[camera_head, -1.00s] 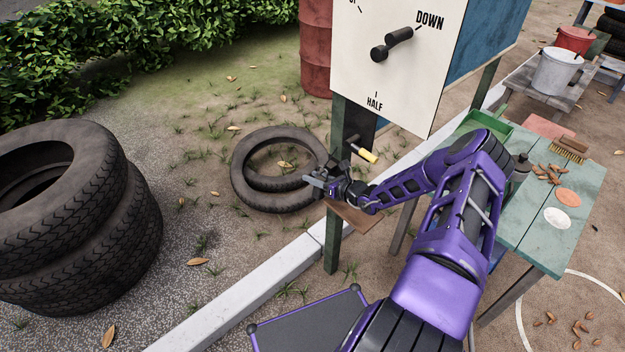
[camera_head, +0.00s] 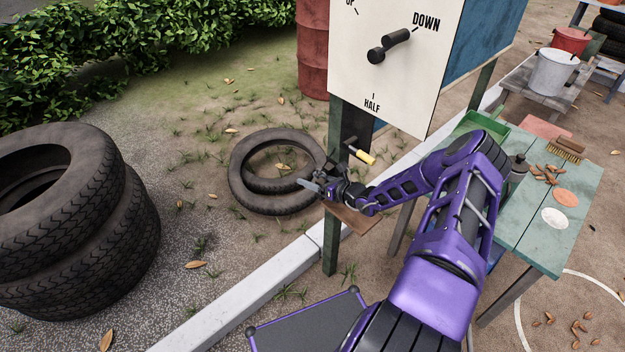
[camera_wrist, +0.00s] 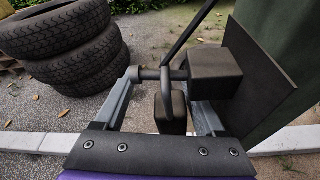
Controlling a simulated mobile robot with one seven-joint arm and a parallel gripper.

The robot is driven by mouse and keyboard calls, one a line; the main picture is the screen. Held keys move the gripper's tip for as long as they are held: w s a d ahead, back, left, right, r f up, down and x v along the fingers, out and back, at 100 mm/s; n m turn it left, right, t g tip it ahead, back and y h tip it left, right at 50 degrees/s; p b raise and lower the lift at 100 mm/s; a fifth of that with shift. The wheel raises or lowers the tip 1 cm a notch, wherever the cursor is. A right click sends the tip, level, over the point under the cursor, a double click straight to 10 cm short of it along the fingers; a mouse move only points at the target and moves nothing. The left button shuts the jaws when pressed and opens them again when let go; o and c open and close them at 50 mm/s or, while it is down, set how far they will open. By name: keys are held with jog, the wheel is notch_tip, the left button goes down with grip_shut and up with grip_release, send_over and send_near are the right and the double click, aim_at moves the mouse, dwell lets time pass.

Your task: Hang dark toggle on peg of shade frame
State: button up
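In the wrist view a dark toggle (camera_wrist: 170,113) hangs upright, its grey loop around a short grey peg (camera_wrist: 149,73). The peg sticks out from a dark block (camera_wrist: 216,74) on a dark plate (camera_wrist: 262,75). My gripper (camera_wrist: 160,83) is open, one finger on each side of the toggle, with a clear gap to the left finger; contact on the right side is hard to tell. In the head view my gripper (camera_head: 314,180) is beside the green post of the frame (camera_head: 333,232); the toggle is too small to make out there.
A yellow-handled part (camera_head: 362,153) sticks out just above my gripper. A white sign board (camera_head: 385,65) stands above it. A brown shelf (camera_head: 352,218) is below. Stacked tyres (camera_head: 75,220) stand left, and a green table (camera_head: 535,215) with several small items right.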

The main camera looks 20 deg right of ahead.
jog(key=shift+s, duration=0.1)
jog(key=p+v, duration=0.2)
jog(key=v, duration=1.5)
jog(key=shift+s, duration=0.1)
